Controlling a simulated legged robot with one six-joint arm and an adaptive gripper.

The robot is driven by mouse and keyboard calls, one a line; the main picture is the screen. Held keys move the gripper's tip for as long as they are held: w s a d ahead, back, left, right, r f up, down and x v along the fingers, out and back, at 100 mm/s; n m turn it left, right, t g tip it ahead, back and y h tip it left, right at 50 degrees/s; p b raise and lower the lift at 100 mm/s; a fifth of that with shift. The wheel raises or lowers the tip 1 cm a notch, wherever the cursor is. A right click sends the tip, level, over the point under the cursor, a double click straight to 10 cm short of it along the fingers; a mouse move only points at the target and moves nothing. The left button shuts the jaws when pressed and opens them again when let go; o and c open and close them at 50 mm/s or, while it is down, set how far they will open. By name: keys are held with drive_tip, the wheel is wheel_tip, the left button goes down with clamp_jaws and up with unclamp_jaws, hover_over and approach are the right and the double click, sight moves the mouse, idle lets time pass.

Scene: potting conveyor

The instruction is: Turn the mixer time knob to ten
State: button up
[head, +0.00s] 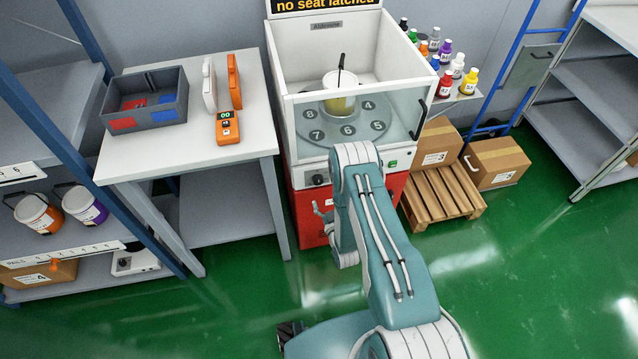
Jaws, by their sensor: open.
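The mixer is a white cabinet (300,160) on a red base (308,232), with a clear front window. A dark round knob (318,180) sits on its lower front panel, left of my arm. The knob's scale and pointer are too small to read. My gripper (321,210) is in front of the red base, a little below the knob and apart from it in the picture. It is open and seems empty. My arm hides the middle of the front panel.
Inside the mixer, a pail (340,104) stands on a numbered turntable (343,133). A green switch (393,164) is right of my arm. A table (190,150) stands left, a wooden pallet (440,198) with boxes right. Green floor (240,300) in front is clear.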

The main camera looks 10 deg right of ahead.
sight(319, 183)
drive_tip(key=w, duration=0.7)
drive_tip(key=shift+w+a, duration=0.1)
drive_tip(key=shift+a, duration=0.1)
drive_tip(key=c, duration=1.1)
